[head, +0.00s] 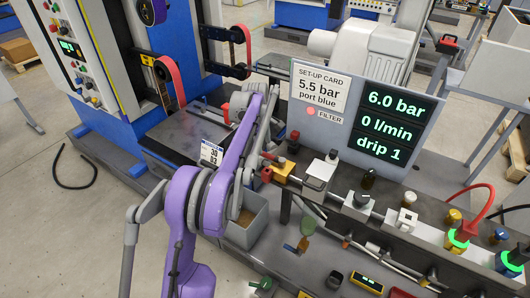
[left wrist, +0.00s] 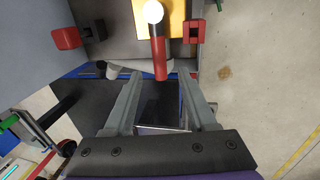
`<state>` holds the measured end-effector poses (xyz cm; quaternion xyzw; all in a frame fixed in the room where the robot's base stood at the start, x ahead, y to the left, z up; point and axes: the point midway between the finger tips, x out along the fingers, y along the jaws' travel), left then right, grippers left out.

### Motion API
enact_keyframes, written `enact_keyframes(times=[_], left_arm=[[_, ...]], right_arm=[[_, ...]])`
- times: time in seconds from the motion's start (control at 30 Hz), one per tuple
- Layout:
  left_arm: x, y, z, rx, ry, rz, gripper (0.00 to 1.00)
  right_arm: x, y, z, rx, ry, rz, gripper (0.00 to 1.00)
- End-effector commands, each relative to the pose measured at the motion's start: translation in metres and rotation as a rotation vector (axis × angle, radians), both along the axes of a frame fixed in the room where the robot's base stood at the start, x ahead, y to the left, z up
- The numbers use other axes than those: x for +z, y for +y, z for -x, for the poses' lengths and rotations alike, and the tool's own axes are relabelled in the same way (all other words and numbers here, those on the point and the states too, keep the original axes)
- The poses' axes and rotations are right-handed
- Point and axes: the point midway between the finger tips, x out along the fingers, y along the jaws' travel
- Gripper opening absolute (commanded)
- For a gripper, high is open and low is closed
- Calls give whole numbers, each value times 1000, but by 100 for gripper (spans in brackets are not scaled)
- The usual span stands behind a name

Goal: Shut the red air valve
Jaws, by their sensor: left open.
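The red valve handle (left wrist: 160,58) points down in the left wrist view from a yellow block (left wrist: 174,16), with a white round cap at its top. In the head view the yellow block (head: 285,172) sits at the left end of the rail, with small red parts beside it, partly behind my purple arm. My left gripper (left wrist: 160,82) is open and empty. The handle's lower end shows between its fingertips; I cannot tell how far ahead it is. My right gripper is in no view.
The display board (head: 360,112) reads 6.0 bar, 0 l/min, drip 1; its card says 5.5 bar, port blue. Several fittings line the rail to the right. A grey bin (head: 253,225) stands below the block. Red parts (left wrist: 66,38) flank the handle.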

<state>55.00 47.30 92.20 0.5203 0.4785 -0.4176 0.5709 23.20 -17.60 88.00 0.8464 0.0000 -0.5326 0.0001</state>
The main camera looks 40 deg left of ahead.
Motion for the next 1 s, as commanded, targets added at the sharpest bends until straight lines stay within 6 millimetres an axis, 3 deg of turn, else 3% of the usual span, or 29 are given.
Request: enact_keyframes(times=[0.1,0.3,0.67,1.0], left_arm=[[-22,0,-5,-1,0,0,57],[-44,1,-9,-1,0,0,57],[-49,1,-10,-1,-1,0,57],[-49,1,-10,-1,-1,0,0]], right_arm=[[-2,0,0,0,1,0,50],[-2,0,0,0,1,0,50],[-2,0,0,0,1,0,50],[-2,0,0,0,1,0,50]])
